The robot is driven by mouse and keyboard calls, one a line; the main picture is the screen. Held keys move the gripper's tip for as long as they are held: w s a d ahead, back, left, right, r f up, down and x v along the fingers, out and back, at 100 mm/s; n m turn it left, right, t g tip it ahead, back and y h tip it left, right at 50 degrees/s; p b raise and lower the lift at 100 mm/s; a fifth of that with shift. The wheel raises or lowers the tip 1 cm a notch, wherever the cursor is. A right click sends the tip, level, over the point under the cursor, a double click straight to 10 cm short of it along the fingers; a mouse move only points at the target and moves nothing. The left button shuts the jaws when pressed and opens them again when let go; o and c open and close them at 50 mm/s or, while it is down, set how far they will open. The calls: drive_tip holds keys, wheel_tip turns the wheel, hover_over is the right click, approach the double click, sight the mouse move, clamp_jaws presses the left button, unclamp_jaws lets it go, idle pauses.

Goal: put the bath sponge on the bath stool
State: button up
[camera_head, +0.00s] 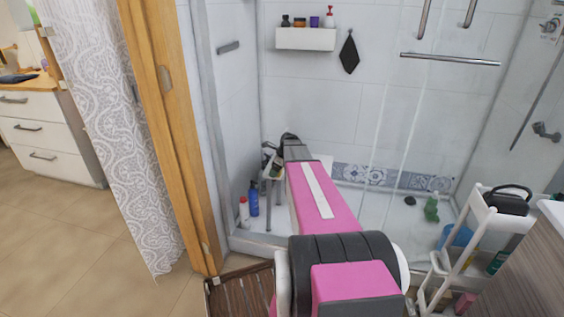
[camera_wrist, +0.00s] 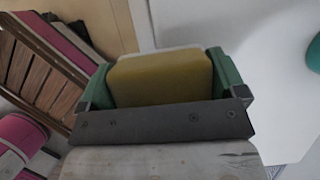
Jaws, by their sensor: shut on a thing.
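The bath sponge (camera_wrist: 160,78) is a yellow block with a pale layer along its far edge. In the wrist view it sits between the two green fingers of my gripper (camera_wrist: 162,82), which is shut on it. In the head view my gripper (camera_head: 271,158) is at the far end of my pink arm, at the left side of the shower, and the sponge is hard to make out. The bath stool (camera_head: 268,190) is just below my gripper, its seat mostly hidden by the arm. I cannot tell whether the sponge touches the seat.
A blue bottle (camera_head: 253,198) and a white bottle (camera_head: 244,212) stand left of the stool. A wall shelf (camera_head: 305,40) holds small items. A white cart (camera_head: 478,235) stands at the right. A wooden slatted piece (camera_head: 240,294) lies near the doorway.

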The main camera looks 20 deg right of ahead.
drive_tip(key=w+d, duration=0.1)
drive_tip(key=w, duration=0.1)
drive_tip(key=w+d, duration=0.2)
drive_tip(key=w, duration=0.1)
drive_tip(key=shift+w+d, duration=0.35)
drive_tip(key=shift+d, duration=0.05)
drive_tip(key=w+d, duration=0.1)
drive_tip(key=w+d+f, duration=0.1)
drive_tip(key=w, duration=0.1)
drive_tip(key=shift+s+f, duration=0.1)
drive_tip(key=shift+f, duration=0.15)
drive_tip(key=o, duration=0.5)
drive_tip(key=shift+f, duration=0.1)
drive_tip(key=shift+o, duration=0.2)
drive_tip(key=v, duration=1.2)
drive_tip(key=shift+a, duration=0.1)
